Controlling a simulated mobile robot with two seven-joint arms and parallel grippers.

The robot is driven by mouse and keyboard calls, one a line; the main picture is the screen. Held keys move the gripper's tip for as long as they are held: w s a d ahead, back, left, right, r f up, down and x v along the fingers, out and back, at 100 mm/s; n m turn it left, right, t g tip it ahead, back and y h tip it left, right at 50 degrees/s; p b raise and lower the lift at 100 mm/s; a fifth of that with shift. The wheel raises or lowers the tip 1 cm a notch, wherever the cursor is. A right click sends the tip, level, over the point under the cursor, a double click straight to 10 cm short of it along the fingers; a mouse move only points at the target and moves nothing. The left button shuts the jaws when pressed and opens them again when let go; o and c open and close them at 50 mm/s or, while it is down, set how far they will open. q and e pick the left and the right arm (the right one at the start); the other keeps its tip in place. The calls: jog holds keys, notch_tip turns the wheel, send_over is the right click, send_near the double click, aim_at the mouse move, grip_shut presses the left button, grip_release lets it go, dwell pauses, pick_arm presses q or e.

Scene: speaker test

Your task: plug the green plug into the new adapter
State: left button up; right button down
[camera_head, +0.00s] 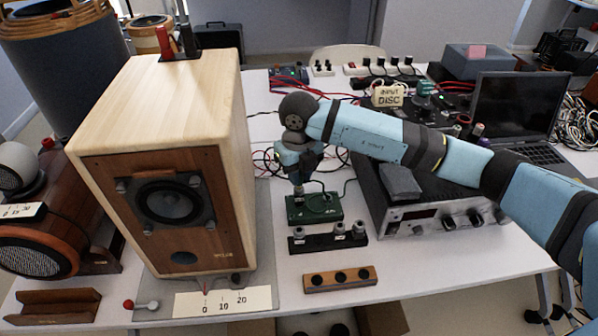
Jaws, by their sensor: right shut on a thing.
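My right gripper (298,186) points down over the left part of a green box (318,210) on the white table. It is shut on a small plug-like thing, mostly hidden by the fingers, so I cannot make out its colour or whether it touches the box. A thin dark cable runs over the table beside the gripper. I cannot tell for certain whether the green box is the new adapter. In front of it lies a black strip (326,243) with several silver posts. My left gripper is not in view.
A large wooden speaker (200,130) stands close on the left. A silver amplifier (420,222) stands on the right, below my right arm. A wooden block (318,288) with dark round spots lies at the front. A laptop (515,105) and cables are behind right.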

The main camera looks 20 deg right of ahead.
jog(key=shift+f, duration=0.5)
jog(key=c, duration=1)
grip_release()
jog(key=shift+o, duration=0.2)
jog(key=shift+r, duration=0.1)
jog(key=shift+r+p, duration=2.05)
jog(key=shift+r, duration=1.65)
